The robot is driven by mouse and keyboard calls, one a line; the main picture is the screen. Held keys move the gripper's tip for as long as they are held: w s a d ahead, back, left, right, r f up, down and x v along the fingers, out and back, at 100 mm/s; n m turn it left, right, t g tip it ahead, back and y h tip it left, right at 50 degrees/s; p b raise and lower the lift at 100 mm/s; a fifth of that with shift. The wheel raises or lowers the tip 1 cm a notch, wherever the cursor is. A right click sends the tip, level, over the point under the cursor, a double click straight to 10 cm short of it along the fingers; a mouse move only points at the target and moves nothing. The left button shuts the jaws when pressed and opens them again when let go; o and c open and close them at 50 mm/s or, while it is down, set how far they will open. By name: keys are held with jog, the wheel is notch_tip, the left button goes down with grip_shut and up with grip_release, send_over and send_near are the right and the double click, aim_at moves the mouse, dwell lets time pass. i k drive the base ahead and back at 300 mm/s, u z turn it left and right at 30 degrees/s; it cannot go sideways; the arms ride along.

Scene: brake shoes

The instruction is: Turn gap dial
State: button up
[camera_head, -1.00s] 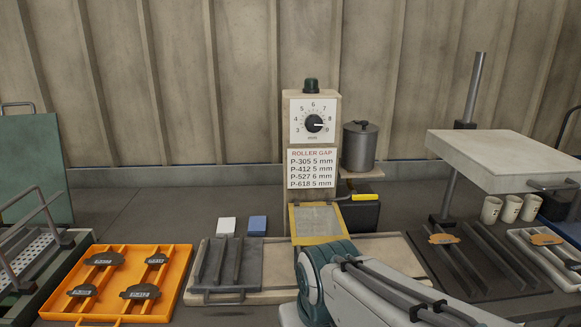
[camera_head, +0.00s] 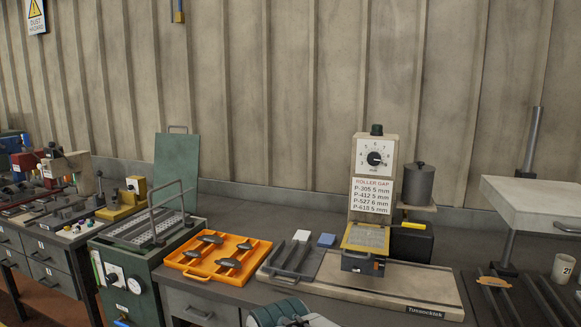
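The gap dial (camera_head: 375,158) is a black knob on a white numbered face, high on the front of the beige roller machine (camera_head: 361,207). Its pale pointer points to the right, toward the high numbers; the exact number is too small to read. A card (camera_head: 371,196) below it reads ROLLER GAP: P-305 5 mm, P-412 5 mm, P-527 6 mm, P-618 5 mm. Only a teal and white part of my arm shows at the bottom edge, well below the dial. My gripper is out of view, and nothing visible touches the dial.
An orange tray (camera_head: 187,264) with several dark brake shoes lies left of the machine, beside a dark grooved tray (camera_head: 266,272). A grey pot (camera_head: 419,185) stands on a shelf right of the dial. A raised pale slab (camera_head: 535,203) is at far right.

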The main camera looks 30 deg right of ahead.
aim_at(373, 158)
jog(key=u, duration=0.4)
jog(key=k, duration=0.6)
jog(key=u, duration=0.4)
jog(key=i, duration=1.3)
jog(key=z, duration=1.4)
jog(key=i, duration=0.85)
jog(key=z, duration=1)
